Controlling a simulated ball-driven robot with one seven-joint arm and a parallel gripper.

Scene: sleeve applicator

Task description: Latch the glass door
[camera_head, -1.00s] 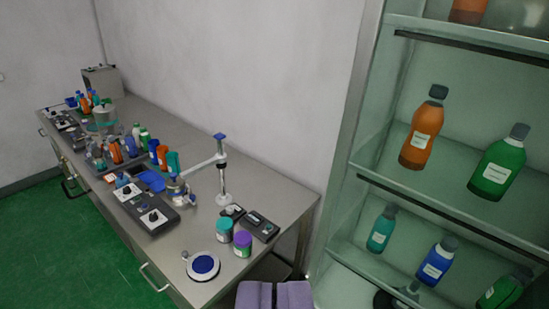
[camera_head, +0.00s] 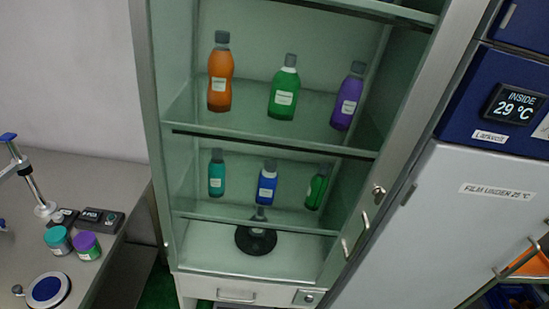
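A tall metal-framed cabinet (camera_head: 150,130) with a greenish glass front stands in the middle of the view. Its glass door has a metal frame edge (camera_head: 400,140) on the right. A round silver lock or latch (camera_head: 379,191) sits on that edge, with a slim metal handle (camera_head: 346,248) lower down. I cannot tell whether the door sits flush or is slightly ajar. My gripper is not clearly visible in this view, so its distance from the door does not show.
Shelves behind the glass hold several bottles, including an orange one (camera_head: 220,75). A steel bench (camera_head: 100,180) with two jars stands at left. A white cabinet door (camera_head: 440,220) and a blue unit with a display (camera_head: 514,103) stand close at right.

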